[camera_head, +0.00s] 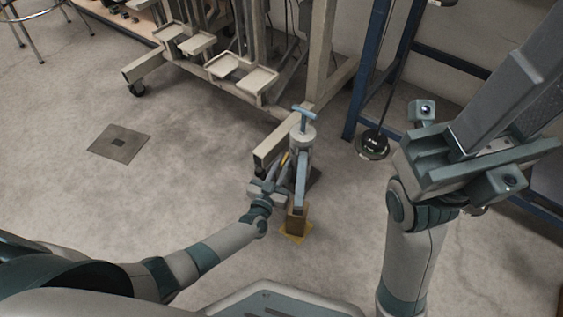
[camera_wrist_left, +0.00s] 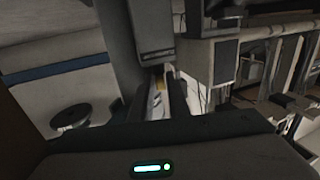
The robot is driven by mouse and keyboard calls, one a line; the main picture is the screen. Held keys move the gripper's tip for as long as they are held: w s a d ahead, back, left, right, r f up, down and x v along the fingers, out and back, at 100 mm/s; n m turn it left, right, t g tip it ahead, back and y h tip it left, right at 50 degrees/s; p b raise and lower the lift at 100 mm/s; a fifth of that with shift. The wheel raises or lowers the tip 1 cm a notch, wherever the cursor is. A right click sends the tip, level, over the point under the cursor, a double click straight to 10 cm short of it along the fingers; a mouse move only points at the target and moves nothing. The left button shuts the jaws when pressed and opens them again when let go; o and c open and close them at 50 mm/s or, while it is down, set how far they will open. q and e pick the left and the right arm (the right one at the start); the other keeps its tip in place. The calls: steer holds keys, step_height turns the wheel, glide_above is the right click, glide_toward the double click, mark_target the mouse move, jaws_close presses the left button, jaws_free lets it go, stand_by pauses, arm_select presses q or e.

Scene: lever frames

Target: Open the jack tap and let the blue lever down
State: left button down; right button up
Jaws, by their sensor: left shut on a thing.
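The jack (camera_head: 302,134) stands upright on the floor in the head view, a pale cylinder with a blue T-shaped handle (camera_head: 304,113) on top. A blue-grey lever (camera_head: 301,185) runs down its near side, close to a brown block (camera_head: 297,219). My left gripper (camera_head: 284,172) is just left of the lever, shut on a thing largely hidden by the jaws. A small yellow piece (camera_head: 284,158) shows at the fingertips; it seems to show between the fingers in the left wrist view (camera_wrist_left: 159,84). I cannot tell which part is the tap. My right gripper (camera_head: 510,85) is large at the right, its tips cut off.
A cream wheeled frame with trays (camera_head: 240,75) stands behind the jack. A blue rack (camera_head: 368,75) with a round dark weight (camera_head: 371,145) is to the right. A yellow plate (camera_head: 297,235) lies under the brown block. The floor at the left is clear around a flat floor plate (camera_head: 118,143).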

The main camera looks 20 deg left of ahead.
arm_select(q)
steer(key=c, duration=1.8)
jaws_free()
steer(key=shift+d, duration=0.1)
steer(key=shift+s+d, duration=0.1)
steer(key=shift+d, duration=0.1)
